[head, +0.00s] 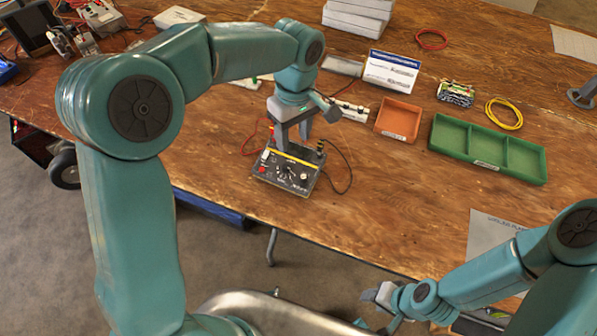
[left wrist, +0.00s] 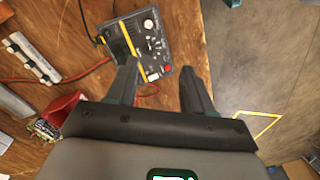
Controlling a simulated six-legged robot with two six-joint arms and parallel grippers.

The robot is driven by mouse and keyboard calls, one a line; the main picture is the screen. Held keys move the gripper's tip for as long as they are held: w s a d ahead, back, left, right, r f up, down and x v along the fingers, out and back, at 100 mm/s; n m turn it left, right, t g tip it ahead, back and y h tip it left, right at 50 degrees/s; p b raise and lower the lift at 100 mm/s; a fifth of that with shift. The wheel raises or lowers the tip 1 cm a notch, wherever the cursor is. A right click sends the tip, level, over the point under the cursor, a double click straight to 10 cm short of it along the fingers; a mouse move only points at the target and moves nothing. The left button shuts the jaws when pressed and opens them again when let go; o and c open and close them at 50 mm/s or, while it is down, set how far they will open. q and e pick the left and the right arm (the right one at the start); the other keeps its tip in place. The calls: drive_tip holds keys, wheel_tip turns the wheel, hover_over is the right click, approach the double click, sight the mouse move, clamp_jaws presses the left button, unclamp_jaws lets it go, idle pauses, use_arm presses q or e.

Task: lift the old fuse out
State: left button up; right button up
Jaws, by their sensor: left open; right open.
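A dark test box (head: 287,176) with a yellow stripe, a dial and knobs sits near the table's front edge. It also shows in the left wrist view (left wrist: 150,40). My left gripper (head: 293,140) is open, pointing down at the box's rear part; its fingers (left wrist: 160,76) have nothing between them. A white strip with block-like parts (head: 352,111) lies behind and right of the gripper, and left in the left wrist view (left wrist: 32,58). I cannot tell which part is the old fuse. My right gripper (head: 370,308) is open and empty, low in front of the table.
A red lead (head: 246,140) and a black lead (head: 347,168) curl beside the box. To the right are an orange tray (head: 386,130), a green three-part tray (head: 436,148), a yellow cable coil (head: 490,114) and a paper sheet (head: 484,232). Bare wood lies right of the box.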

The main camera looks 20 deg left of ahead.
use_arm(q)
drive_tip(key=d+r+t+b, duration=0.1)
drive_tip(key=d+r, duration=0.1)
hover_over(303, 176)
drive_tip(key=shift+m, duration=0.3)
drive_tip(key=f, duration=1)
drive_tip(key=shift+s+d+f, duration=0.1)
drive_tip(key=shift+s+f, duration=0.1)
drive_tip(key=shift+f, duration=0.05)
drive_tip(key=shift+w+f, duration=0.15)
drive_tip(key=shift+f, duration=0.5)
wheel_tip(303, 176, down, 4)
drive_tip(key=shift+r+p, duration=0.15)
drive_tip(key=shift+p, duration=0.15)
drive_tip(key=shift+f, duration=0.5)
drive_tip(key=c, duration=0.9)
